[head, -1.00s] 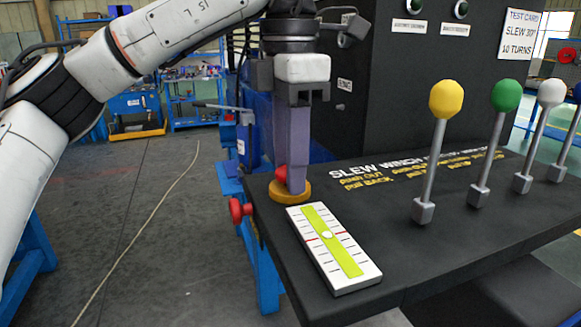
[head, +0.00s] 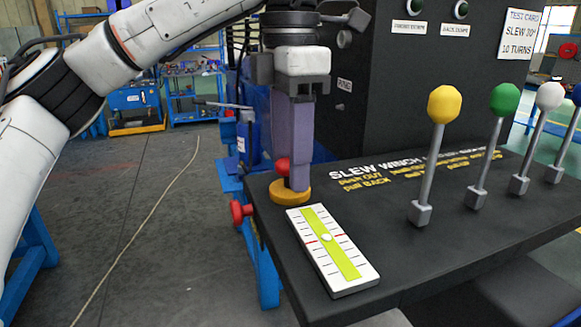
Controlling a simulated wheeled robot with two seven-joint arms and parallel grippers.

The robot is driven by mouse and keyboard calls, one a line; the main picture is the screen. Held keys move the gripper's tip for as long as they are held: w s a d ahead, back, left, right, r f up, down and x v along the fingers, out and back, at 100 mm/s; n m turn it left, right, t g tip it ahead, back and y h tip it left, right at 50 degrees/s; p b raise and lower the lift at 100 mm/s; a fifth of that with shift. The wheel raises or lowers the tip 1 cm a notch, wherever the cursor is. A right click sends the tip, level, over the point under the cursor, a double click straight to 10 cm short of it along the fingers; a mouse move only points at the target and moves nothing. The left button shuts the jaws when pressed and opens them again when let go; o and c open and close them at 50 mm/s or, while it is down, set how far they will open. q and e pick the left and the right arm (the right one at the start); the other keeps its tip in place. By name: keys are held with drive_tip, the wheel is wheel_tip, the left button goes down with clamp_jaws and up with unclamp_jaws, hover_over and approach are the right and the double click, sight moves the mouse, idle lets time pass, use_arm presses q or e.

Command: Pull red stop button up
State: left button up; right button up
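The fingers overlap in this view and hide the button's right side. The button moves with them, so the gripper appears shut on it. The fingertips are close above the base; whether they touch it is unclear. My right gripper is not in view.
A white level gauge (head: 335,252) with a yellow-green strip lies just in front of the base. Levers with yellow (head: 444,104), green (head: 505,98), white and blue knobs stand to the right. Another red knob (head: 240,212) sticks out from the console's left edge. Open floor lies left.

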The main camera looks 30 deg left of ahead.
use_arm(q)
wheel_tip(320, 180, up, 3)
drive_tip(key=p, duration=0.2)
drive_tip(key=shift+p, duration=0.4)
drive_tip(key=shift+r+b, duration=0.15)
drive_tip(key=shift+b, duration=0.2)
drive_tip(key=shift+r, duration=1.85)
